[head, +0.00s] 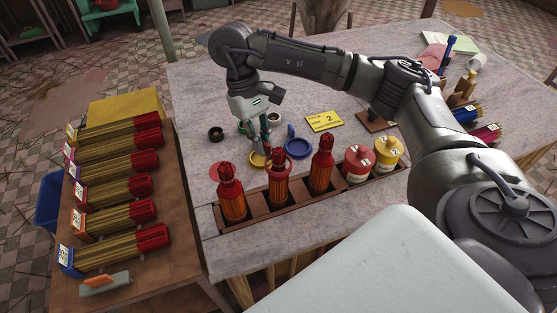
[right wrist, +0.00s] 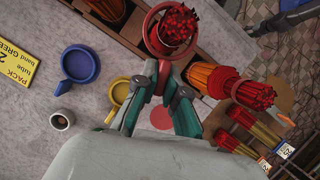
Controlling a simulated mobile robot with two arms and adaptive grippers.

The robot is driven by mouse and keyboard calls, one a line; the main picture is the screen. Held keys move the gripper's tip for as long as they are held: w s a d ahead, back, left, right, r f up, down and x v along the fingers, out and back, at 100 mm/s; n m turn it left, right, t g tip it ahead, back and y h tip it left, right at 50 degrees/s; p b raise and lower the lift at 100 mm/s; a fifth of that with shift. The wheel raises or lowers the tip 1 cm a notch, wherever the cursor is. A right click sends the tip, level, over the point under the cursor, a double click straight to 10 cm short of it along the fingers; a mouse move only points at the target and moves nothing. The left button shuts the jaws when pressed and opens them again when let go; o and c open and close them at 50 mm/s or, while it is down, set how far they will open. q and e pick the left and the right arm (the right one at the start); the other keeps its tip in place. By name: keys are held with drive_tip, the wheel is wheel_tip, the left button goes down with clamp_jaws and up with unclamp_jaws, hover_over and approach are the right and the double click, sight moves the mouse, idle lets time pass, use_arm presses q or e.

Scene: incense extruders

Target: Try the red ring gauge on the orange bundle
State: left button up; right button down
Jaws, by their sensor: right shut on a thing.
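My right gripper (right wrist: 160,88) is shut on the handle of the red ring gauge (right wrist: 149,42). In the right wrist view the ring surrounds the red-tipped end of a bundle (right wrist: 176,24). I cannot tell how far down the ring sits or whether it touches. In the head view my right gripper (head: 264,146) is just behind the middle bundle (head: 279,188) of three orange, red-topped bundles standing in a wooden rack. The left one (head: 232,204) and right one (head: 321,172) stand beside it. My left gripper is not in view.
A blue ring gauge (head: 298,149) and a yellow one (right wrist: 119,91) lie on the table. Red-lidded (head: 357,165) and yellow-lidded (head: 388,155) jars fill the rack's right end. A yellow card (head: 324,121) lies behind. A side table at left holds several stick bundles (head: 115,188).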

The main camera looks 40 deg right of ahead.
drive_tip(key=shift+r+p, duration=3.25)
drive_tip(key=shift+r, duration=1)
